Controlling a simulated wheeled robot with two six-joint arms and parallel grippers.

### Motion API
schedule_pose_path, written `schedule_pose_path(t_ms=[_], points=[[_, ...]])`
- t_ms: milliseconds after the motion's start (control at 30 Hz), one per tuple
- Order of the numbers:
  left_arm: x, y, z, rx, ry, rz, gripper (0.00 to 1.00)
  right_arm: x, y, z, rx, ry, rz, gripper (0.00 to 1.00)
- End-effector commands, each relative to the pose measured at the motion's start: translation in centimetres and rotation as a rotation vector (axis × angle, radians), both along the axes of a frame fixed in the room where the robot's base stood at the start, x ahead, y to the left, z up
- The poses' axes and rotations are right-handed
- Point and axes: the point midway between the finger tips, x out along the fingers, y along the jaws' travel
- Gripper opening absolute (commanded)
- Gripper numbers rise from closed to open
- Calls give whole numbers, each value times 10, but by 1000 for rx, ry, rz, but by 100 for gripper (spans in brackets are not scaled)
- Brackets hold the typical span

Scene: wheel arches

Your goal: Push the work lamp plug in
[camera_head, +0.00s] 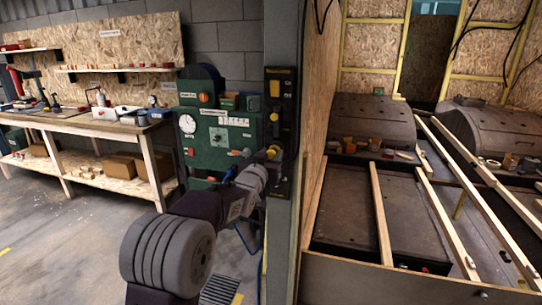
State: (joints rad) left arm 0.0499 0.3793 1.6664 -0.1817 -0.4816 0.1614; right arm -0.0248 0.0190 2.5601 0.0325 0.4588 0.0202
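A tall dark panel (291,112) with yellow parts is mounted on the grey post. Its upper part carries a yellow block (274,88) and small pale markings. My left gripper (271,153) is in front of the panel's lower left side, with small yellow-orange parts at its tip. I cannot tell whether these are the work lamp plug or whether they touch the panel. The gripper's fingers are too small and overlapped to read as open or shut. I cannot make out a socket. My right gripper is not in view.
A green machine (214,143) with a dial stands behind my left arm. A wooden workbench (75,127) with tools is at the left. A blue cable (246,241) hangs below my arm. At the right are wheel arches (372,117) and wooden battens (380,215). Left floor is mostly clear.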

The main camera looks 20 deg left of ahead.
Motion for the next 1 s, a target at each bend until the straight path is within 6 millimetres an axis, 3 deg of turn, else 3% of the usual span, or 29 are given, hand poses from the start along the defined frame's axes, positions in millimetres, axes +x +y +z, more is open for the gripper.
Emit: schedule_pose_path(t_ms=[33,100,133,1000], points=[[0,0,0,0,0,0,21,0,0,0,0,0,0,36],[0,0,0,0,0,0,1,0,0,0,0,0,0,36],[0,0,0,0,0,0,0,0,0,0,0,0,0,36],[0,0,0,0,0,0,0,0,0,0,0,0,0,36]])
